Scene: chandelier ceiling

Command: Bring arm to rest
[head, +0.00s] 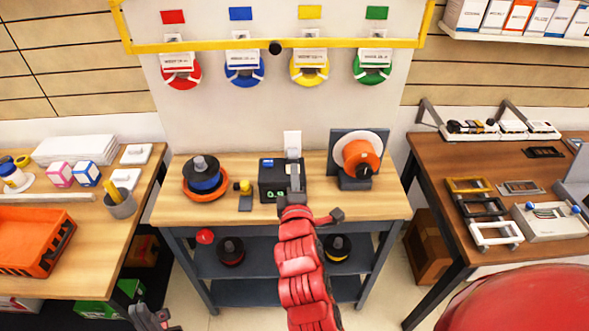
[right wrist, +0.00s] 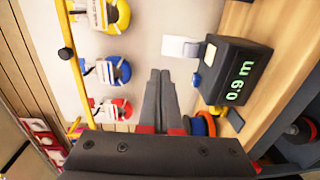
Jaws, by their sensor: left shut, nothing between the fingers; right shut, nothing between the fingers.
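My right arm (head: 302,270), red and segmented, reaches up from the bottom middle of the head view over the front of the centre workbench. Its right gripper (head: 294,170) is in front of the black meter box, overlapping it in the picture; whether they touch I cannot tell. In the right wrist view the right gripper (right wrist: 160,75) has its grey fingers together, with nothing between them, pointing towards the wall. My left gripper (head: 150,317) shows only partly at the bottom left edge of the head view, low and clear of the benches; it is shut and empty.
The centre workbench (head: 375,207) bears the black meter box (head: 270,182), a blue-and-orange spool stack (head: 204,179) and an orange spool on a stand (head: 360,158). The meter reads 0.9 m. Side tables stand left (head: 95,270) and right (head: 440,168). Coloured spools hang behind, under a yellow rail (head: 350,43).

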